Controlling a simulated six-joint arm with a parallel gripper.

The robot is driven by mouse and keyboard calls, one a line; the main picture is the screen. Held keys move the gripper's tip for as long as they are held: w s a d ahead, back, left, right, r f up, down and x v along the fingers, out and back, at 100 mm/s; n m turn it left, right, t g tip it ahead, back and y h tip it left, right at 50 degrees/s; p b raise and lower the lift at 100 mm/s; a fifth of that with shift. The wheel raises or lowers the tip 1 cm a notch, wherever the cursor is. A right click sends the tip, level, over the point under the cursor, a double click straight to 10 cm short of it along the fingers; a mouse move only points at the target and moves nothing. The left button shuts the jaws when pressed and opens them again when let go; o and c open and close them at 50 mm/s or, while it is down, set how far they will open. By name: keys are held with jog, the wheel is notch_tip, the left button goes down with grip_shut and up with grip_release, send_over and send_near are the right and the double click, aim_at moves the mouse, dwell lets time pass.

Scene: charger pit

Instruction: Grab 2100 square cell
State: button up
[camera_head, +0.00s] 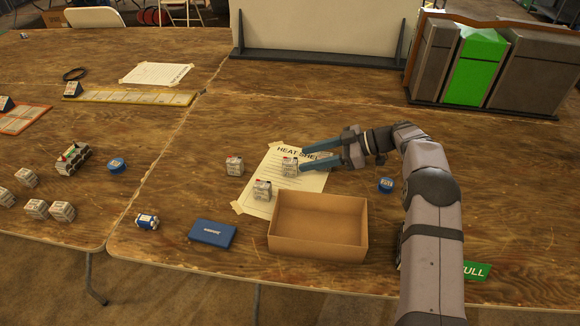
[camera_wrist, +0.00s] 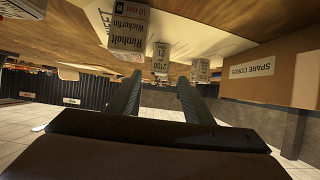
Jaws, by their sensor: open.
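Several small white-grey square cells stand on the table. In the head view, one cell (camera_head: 290,166) is on the paper sheet close to my gripper (camera_head: 302,156). Another (camera_head: 262,190) is nearer the box, and a third (camera_head: 235,165) stands to the left. In the wrist view, the table is at the top. A cell whose label seems to read 2100 (camera_wrist: 162,58) appears just beyond my open gripper (camera_wrist: 160,80). A cell labelled Rimholt (camera_wrist: 130,28) is to its left, and another (camera_wrist: 200,70) to its right. The jaws look empty.
An open cardboard box (camera_head: 358,238) stands in front of the paper (camera_head: 254,207). It seems to be the box labelled SPARE CORDS (camera_wrist: 250,72). A blue case (camera_head: 212,233) and blue round tins (camera_head: 386,185) lie nearby. Grey and green bins (camera_head: 475,65) stand behind.

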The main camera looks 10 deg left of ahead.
aim_at(294, 161)
jog(key=p+x, duration=0.1)
jog(key=x, duration=0.4)
jog(key=shift+r, duration=0.1)
grip_shut()
